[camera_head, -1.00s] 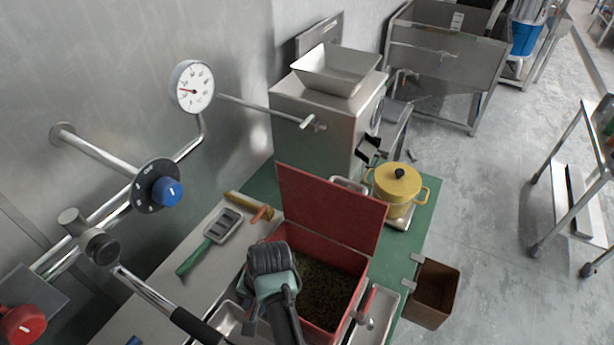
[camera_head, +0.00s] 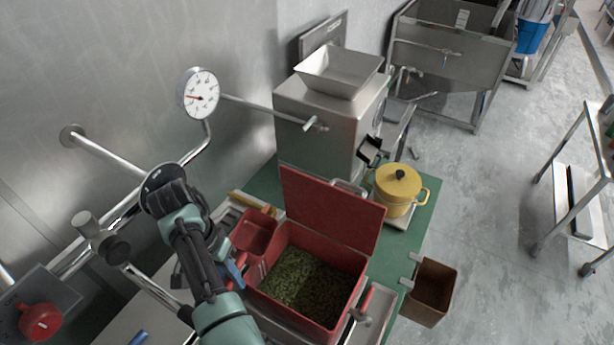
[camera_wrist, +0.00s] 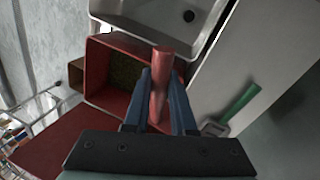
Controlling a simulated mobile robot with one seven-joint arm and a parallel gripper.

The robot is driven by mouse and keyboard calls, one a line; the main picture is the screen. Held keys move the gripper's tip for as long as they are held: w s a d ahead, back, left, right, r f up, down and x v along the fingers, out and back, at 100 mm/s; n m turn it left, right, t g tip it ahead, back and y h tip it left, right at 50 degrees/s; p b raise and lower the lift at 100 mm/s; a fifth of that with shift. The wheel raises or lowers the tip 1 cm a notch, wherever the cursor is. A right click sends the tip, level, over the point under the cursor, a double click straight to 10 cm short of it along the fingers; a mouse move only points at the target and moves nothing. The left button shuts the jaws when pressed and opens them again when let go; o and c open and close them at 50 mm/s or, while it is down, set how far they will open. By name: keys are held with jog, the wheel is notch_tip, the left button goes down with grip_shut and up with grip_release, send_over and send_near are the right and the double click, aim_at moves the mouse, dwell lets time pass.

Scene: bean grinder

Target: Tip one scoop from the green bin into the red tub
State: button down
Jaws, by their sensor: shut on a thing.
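My gripper (camera_wrist: 160,105) is shut on a red handle (camera_wrist: 161,70). In the head view its blue fingers (camera_head: 236,272) are by the left wall of a red box. A red scoop-like pan (camera_head: 256,233) shows just beyond the fingers; its join to the handle is hidden, and I cannot tell whether it holds anything. The red box (camera_head: 343,268) has its lid (camera_head: 333,209) standing open and green granular contents (camera_head: 300,283) inside. The box also shows in the wrist view (camera_wrist: 103,58). I make out no green-coloured bin and no separate red tub.
A steel grinder with a hopper (camera_head: 338,72) stands behind the lid. A yellow pot (camera_head: 396,194) is at back right, and a brown bin (camera_head: 432,290) hangs off the right edge. Pipes and a gauge (camera_head: 201,93) are at left. A green-handled tool (camera_wrist: 240,101) lies on the bench.

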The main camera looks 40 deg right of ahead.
jog(key=shift+g+h, duration=0.3)
jog(key=p+v, duration=0.1)
jog(key=v, duration=0.2)
jog(key=s+d+p+v, duration=0.1)
jog(key=p+v, duration=0.1)
jog(key=v, duration=0.1)
jog(key=p+v, duration=0.1)
jog(key=v, duration=0.2)
jog(key=shift+s+d+r+p, duration=0.1)
jog(key=shift+s+r+p, duration=0.1)
jog(key=shift+r, duration=0.15)
jog(key=shift+s+d+r+p, duration=0.1)
jog(key=shift+r+p, duration=0.1)
jog(key=shift+r, duration=0.2)
notch_tip(320, 180, up, 6)
jog(key=w+g+h+b, duration=0.1)
jog(key=g+h+b, duration=0.1)
jog(key=b, duration=0.3)
jog(key=shift+w+a+r, duration=0.1)
jog(key=shift+w+r, duration=0.05)
jog(key=shift+r, duration=0.1)
